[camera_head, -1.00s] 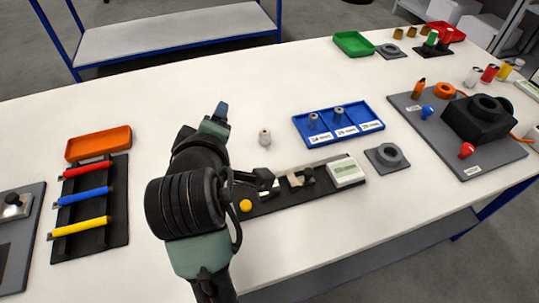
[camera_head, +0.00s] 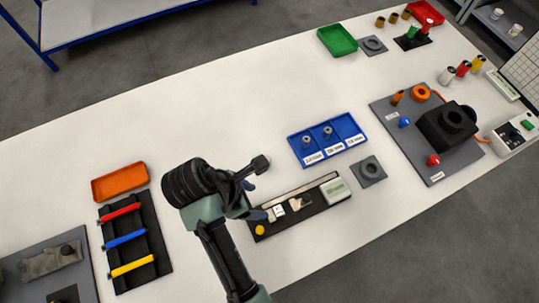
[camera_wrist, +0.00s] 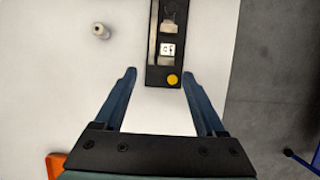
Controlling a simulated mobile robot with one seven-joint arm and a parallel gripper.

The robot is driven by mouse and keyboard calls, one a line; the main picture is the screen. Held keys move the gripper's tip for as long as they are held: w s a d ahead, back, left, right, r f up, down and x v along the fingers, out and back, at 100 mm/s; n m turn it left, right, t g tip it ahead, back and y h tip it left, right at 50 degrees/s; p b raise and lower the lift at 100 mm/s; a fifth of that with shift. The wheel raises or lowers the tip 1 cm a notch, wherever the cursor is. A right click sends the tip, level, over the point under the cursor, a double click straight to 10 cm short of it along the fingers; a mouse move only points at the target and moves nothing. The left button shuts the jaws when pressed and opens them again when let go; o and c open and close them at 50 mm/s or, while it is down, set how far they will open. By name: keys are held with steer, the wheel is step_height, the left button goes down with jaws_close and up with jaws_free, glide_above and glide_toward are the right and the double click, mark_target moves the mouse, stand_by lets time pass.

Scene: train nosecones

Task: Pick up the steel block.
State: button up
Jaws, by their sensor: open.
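My gripper (camera_head: 256,175) is open, with nothing between its fingers, above the near-left end of a black gauge strip (camera_head: 318,207). In the wrist view my two fingertips (camera_wrist: 158,76) stand wide apart, with the strip's end showing between and beyond them. A small pale block with dark marks (camera_wrist: 168,49) sits on the strip beside a yellow button (camera_wrist: 172,79); it also shows in the head view (camera_head: 278,210). A second pale metallic piece (camera_head: 300,203) lies farther along the strip. I cannot tell for sure which piece is the steel block.
A small grey cylinder (camera_wrist: 101,32) stands on the table left of the strip. A blue compartment tray (camera_head: 327,140) and a grey ring plate (camera_head: 369,170) lie right of my gripper. A rack of coloured tools (camera_head: 160,220) and an orange tray (camera_head: 120,182) are at left.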

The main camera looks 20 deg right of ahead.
glide_above(279, 211)
steer(key=a, duration=0.3)
steer(key=f, duration=0.7)
steer(key=shift+w+d+p, duration=0.2)
steer(key=shift+d+p, duration=0.05)
steer(key=shift+p, duration=0.15)
steer(key=shift+p+x, duration=0.4)
steer(key=shift+x, duration=2.05)
steer(key=shift+s, duration=0.15)
steer(key=shift+c, duration=0.3)
jaws_close()
